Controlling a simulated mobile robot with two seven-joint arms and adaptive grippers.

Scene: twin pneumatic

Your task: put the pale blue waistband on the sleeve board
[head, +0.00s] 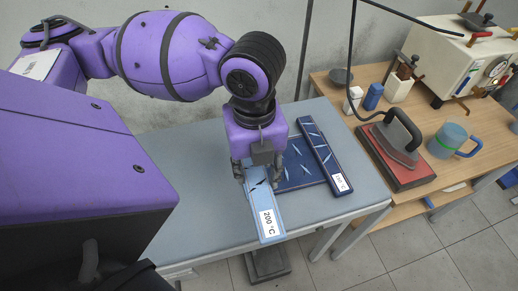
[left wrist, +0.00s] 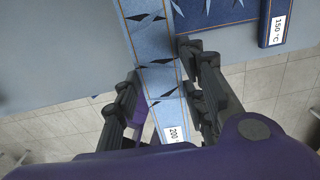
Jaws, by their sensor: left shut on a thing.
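The pale blue waistband (head: 265,212) is a long flat strip with dark marks and a white "200 °C" label at its near end. My left gripper (head: 258,180) is shut on it near the table's front edge, and the label end sticks out past that edge. In the left wrist view the waistband (left wrist: 158,75) runs between the two fingers of my left gripper (left wrist: 165,100). I cannot tell for certain which thing is the sleeve board. A dark blue patterned flat piece (head: 299,168) lies on the table to the right of the waistband. My right gripper is not in view.
A dark blue strip (head: 322,150) labelled "150 °C" lies along the patterned piece's right side. The grey-blue table (head: 180,160) is bare at left. On the wooden table at right stand an iron (head: 398,140) on a red pad, a mug (head: 447,140) and small bottles.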

